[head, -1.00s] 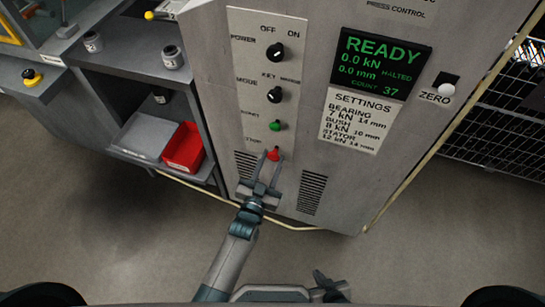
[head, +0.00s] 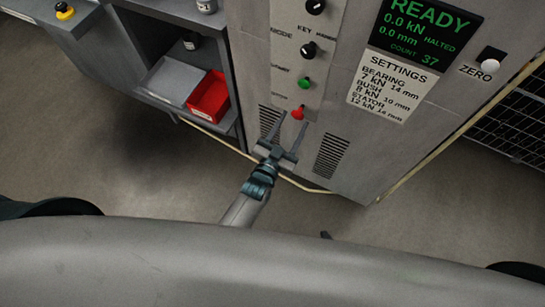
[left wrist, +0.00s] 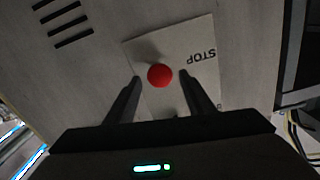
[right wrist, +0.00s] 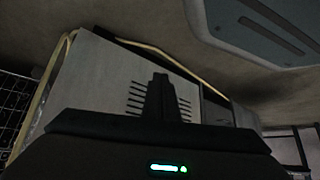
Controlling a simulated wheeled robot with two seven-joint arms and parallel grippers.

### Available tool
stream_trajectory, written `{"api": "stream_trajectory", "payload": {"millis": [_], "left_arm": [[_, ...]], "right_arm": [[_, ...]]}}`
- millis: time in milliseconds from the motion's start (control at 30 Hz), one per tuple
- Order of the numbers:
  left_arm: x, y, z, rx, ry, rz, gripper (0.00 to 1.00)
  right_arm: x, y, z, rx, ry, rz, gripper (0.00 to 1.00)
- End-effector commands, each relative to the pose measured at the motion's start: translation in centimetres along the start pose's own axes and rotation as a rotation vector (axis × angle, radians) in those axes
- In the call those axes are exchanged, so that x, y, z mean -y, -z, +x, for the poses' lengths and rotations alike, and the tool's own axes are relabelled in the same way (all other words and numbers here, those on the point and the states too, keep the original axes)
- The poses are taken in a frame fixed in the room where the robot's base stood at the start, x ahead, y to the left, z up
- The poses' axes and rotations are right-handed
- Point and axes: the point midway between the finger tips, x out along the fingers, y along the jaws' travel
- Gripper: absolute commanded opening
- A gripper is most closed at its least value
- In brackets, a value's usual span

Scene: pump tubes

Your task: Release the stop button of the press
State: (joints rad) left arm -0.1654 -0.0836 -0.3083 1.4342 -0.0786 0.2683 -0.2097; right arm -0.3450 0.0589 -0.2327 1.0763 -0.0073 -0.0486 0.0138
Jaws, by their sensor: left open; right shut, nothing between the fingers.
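The red stop button (head: 297,114) is at the bottom of the control strip on the grey press cabinet (head: 345,140). In the left wrist view the red button (left wrist: 160,75) stands out from a pale plate (left wrist: 178,50) marked STOP. My left gripper (head: 284,124) is open, its two fingers pointing up at the button. In the left wrist view the left gripper's fingertips (left wrist: 160,77) lie either side of the button; whether they touch it cannot be told. My right gripper (right wrist: 160,78) is shut and empty, facing the lower cabinet and its vents.
A green button (head: 305,83) and a black knob (head: 315,6) sit above the stop button. The display (head: 424,28) reads READY and HALTED. A white ZERO button (head: 490,66) is at right. A shelf with a red bin (head: 208,96) stands left of the cabinet.

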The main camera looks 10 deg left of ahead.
Motion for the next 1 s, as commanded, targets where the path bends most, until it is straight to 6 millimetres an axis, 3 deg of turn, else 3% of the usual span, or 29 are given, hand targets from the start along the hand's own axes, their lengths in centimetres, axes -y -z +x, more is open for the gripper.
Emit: {"api": "stream_trajectory", "payload": {"millis": [233,700,1000], "left_arm": [[0.0,-0.2,-4.4,0.003,-0.001,0.000,0.48],[0.0,-0.2,-13.4,0.003,-0.001,0.000,0.48],[0.0,-0.1,-15.7,0.001,-0.001,0.000,0.48]], "right_arm": [[0.1,0.8,0.3,-0.014,0.000,0.002,0.00],[-0.7,-1.1,0.6,0.070,-0.011,0.010,0.00],[-1.3,-1.4,0.6,0.094,-0.017,0.007,0.00]]}}
